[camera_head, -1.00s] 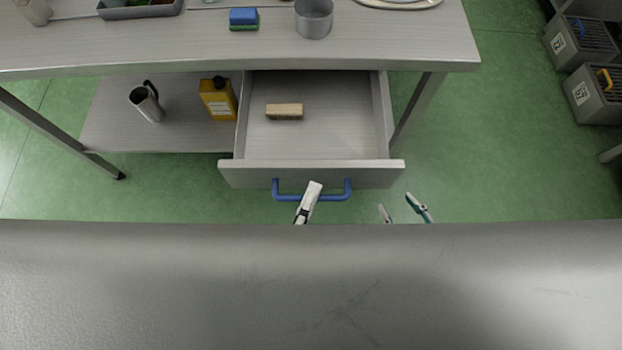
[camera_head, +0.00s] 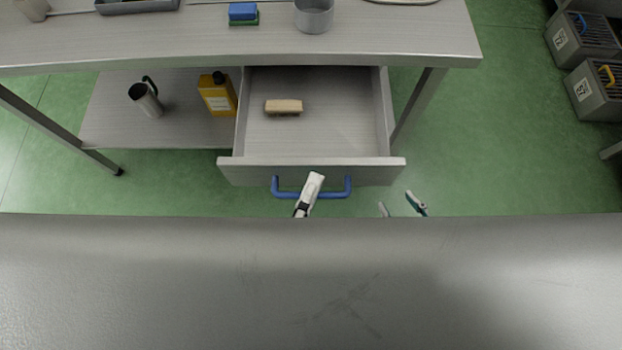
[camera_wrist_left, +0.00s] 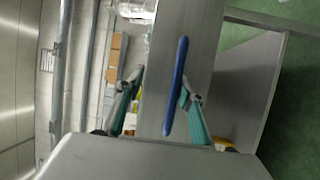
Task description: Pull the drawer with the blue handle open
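The grey drawer (camera_head: 318,170) under the workbench stands pulled out, with its inside showing. Its blue handle (camera_head: 337,193) is on the front panel and also shows as a blue bar in the left wrist view (camera_wrist_left: 176,85). My left gripper (camera_head: 314,182) is at the middle of the handle. In the left wrist view its fingers (camera_wrist_left: 162,84) are apart, with the handle between them, close to the right-hand finger. Whether that finger touches the handle I cannot tell. My right gripper (camera_head: 400,207) is open and empty, right of the handle and lower in the picture.
A wooden brush (camera_head: 284,106) lies in the drawer. A yellow bottle (camera_head: 217,95) and a metal jug (camera_head: 146,98) stand on the lower shelf (camera_head: 110,128) to the left. A sponge (camera_head: 243,14) and a metal pot (camera_head: 314,15) are on the benchtop.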

